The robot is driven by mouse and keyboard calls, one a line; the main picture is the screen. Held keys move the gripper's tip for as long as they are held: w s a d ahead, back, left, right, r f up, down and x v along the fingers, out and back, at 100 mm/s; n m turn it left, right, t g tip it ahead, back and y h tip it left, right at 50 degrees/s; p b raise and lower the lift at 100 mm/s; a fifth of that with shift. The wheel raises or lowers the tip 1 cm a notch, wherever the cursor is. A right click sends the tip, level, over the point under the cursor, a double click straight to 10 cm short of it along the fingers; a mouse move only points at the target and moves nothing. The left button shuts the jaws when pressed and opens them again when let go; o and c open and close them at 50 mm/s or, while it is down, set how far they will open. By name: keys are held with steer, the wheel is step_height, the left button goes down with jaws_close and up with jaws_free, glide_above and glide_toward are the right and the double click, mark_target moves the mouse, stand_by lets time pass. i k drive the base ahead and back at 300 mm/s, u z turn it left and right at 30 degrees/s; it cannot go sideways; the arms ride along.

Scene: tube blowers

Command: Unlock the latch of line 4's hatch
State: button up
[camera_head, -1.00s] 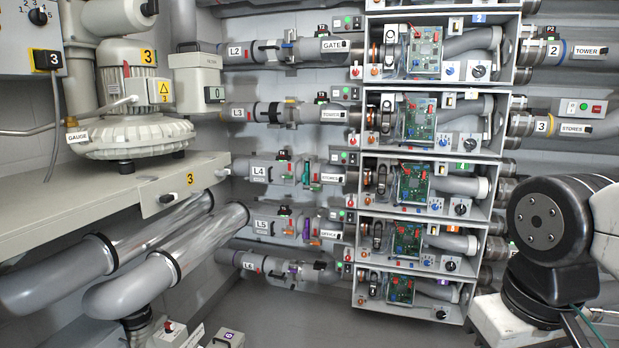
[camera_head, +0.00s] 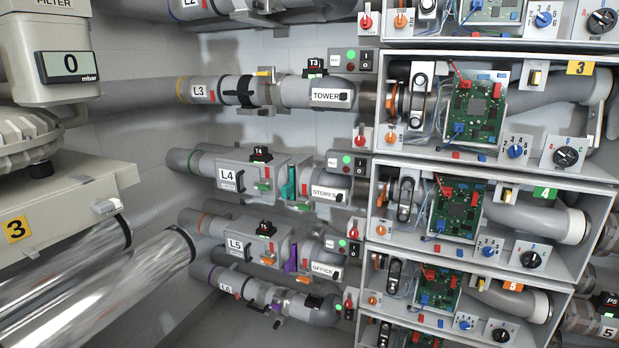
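Line 4's pipe carries a grey box-shaped hatch (camera_head: 250,172) marked L4, left of centre, with a dark handle (camera_head: 240,181) on its front face. At its right end are a small red part (camera_head: 267,172) and a small green part (camera_head: 262,187). A larger teal-green plate or lever (camera_head: 289,184) stands upright just right of the box. I cannot tell which of these is the latch, nor whether it is locked. A black T4 tag (camera_head: 261,154) sits on top. The hatch cover looks closed. My gripper is not in view.
Line 3 (camera_head: 205,92) runs above and line 5 (camera_head: 240,246) close below. A STORES label (camera_head: 327,193) and a switch box (camera_head: 347,163) lie to the right, beside the rack of open blower cabinets (camera_head: 376,180).

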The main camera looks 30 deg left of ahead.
mark_target(264, 187)
steer(key=u, duration=0.2)
steer(key=i, duration=1.05)
steer(key=u, duration=1.15)
steer(key=i, duration=0.8)
steer(key=u, duration=0.65)
